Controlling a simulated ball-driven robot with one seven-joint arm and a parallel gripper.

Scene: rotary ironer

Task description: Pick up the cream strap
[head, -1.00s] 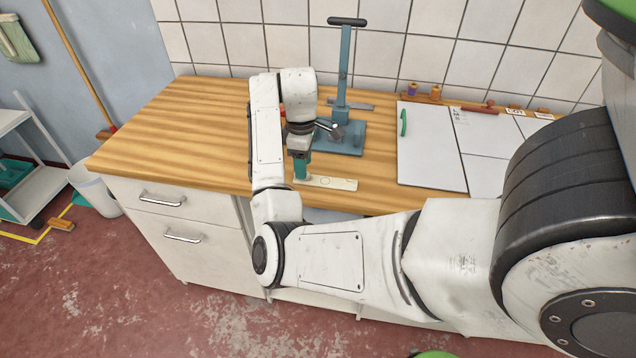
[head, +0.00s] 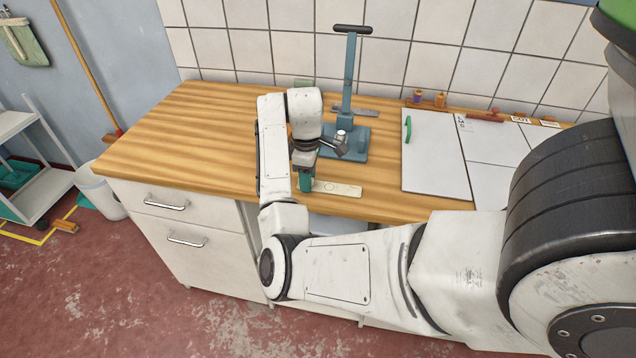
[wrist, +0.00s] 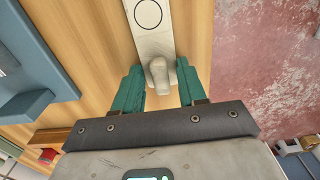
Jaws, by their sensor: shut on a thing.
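The cream strap (head: 338,189) lies flat on the wooden worktop near its front edge, its length running left to right in the head view. In the wrist view the strap (wrist: 150,22) shows a dark ring outline and a pale raised knob at its near end. My gripper (head: 305,184) is low over the strap's left end. In the wrist view its teal fingers (wrist: 160,84) stand on either side of the knob end, shut on the strap. The contact itself is partly hidden by the fingers.
A blue-grey press with a tall post (head: 348,80) stands just behind my gripper. White panels (head: 432,155) lie to the right. Spools (head: 440,100) and a red-handled item (head: 485,116) line the back. The worktop's left part (head: 190,130) is clear.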

